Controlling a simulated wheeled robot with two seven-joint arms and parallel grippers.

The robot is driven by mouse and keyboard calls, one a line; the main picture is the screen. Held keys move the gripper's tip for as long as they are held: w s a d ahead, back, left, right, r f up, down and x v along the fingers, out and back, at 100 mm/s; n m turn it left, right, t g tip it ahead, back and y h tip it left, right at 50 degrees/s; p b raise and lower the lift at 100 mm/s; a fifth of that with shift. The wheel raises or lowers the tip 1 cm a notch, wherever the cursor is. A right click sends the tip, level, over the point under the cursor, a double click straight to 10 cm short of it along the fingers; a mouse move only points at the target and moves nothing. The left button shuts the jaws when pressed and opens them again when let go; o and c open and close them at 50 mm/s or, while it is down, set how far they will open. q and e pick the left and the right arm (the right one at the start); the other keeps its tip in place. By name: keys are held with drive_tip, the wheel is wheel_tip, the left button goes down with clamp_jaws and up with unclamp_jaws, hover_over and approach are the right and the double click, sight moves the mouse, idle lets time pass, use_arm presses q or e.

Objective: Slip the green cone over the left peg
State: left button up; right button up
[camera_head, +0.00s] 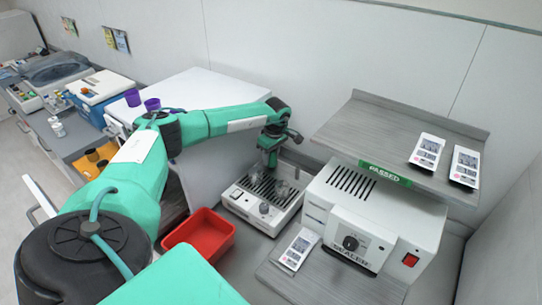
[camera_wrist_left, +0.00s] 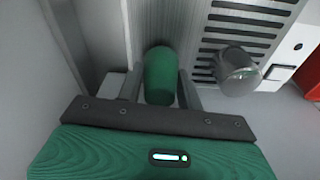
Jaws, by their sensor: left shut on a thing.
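My left gripper (camera_head: 268,165) is over the back left of a white unit (camera_head: 236,207) with a dark slotted top. In the left wrist view its fingers (camera_wrist_left: 161,90) are shut on the green cone (camera_wrist_left: 160,72), seen nearly end-on. In the head view I cannot clearly tell the cone from the green gripper. A shiny metal peg (camera_wrist_left: 237,68) stands to the right of the cone in the wrist view, apart from it; it also shows in the head view (camera_head: 283,188). No other peg shows clearly; the cone and gripper may hide one. My right gripper is not in view.
A red bin (camera_head: 203,236) stands left of the white unit. A white sealer box (camera_head: 370,221) under a grey shelf (camera_head: 385,140) stands close on its right. The wall is close behind.

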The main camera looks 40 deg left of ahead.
sight(274, 151)
use_arm(q)
drive_tip(key=shift+f+b, duration=0.45)
drive_tip(key=shift+f, duration=0.1)
idle(0.5)
drive_tip(key=o, duration=0.7)
drive_tip(key=shift+c, duration=0.2)
drive_tip(key=shift+r, duration=0.1)
drive_tip(key=shift+d+r+p, duration=0.15)
drive_tip(key=shift+r+p, duration=0.7)
drive_tip(key=shift+r, duration=0.3)
drive_tip(key=shift+d+r+p, duration=0.15)
drive_tip(key=shift+r+p, duration=0.7)
drive_tip(key=shift+r, duration=0.55)
drive_tip(key=shift+d+r+p, duration=0.2)
drive_tip(key=shift+r+p, duration=0.65)
drive_tip(key=shift+r, duration=0.6)
drive_tip(key=shift+d+r+p, duration=0.15)
drive_tip(key=shift+r+p, duration=0.7)
drive_tip(key=shift+r, duration=0.55)
